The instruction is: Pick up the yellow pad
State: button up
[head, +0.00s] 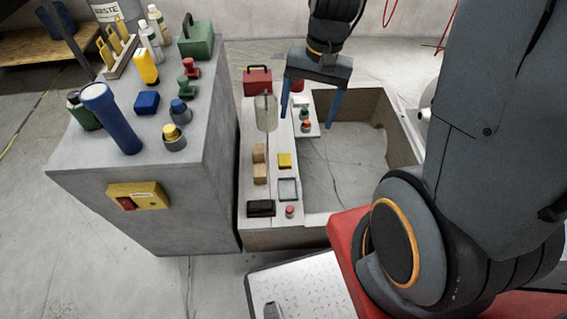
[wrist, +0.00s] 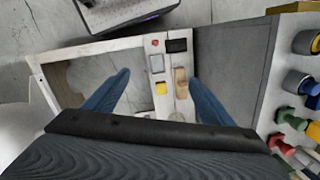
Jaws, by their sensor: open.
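In the wrist view the fingers (wrist: 160,78) show on either side of the pad, at a distance I cannot tell.
Close to the pad are tan wooden blocks (head: 259,164), a grey square frame (head: 287,189), a black box (head: 261,208) and a red button (head: 289,211). A clear bottle (head: 266,113) stands behind. The grey cabinet (head: 150,190), crowded on top, rises to the left.

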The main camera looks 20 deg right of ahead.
jog(key=w+d+f+m+y+b, duration=0.1)
jog(key=w+f+m+b, duration=0.4)
jog(key=f, duration=0.5)
jog(key=w+f+m+y+b, duration=0.1)
jog(key=w+f+m+b, duration=0.2)
jog(key=w+f, duration=0.65)
jog(key=m+t+b, duration=0.1)
jog(key=m+b, duration=0.5)
jog(key=m, duration=0.1)
send_near(285, 159)
jog(key=d+f, duration=0.1)
jog(key=shift+s+a+f+y+b, duration=0.1)
jog(key=shift+f+y+b, duration=0.15)
jog(key=shift+f, duration=0.2)
jog(key=shift+a+f+y+b, duration=0.15)
jog(key=shift+f+y, duration=0.1)
jog(key=shift+f, duration=0.25)
jog(key=x, duration=0.3)
jog(key=b+x, duration=0.1)
jog(key=x, duration=0.1)
jog(key=shift+a+f+b, duration=0.2)
jog(key=shift+a+b, duration=0.1)
jog(key=shift+a, duration=0.2)
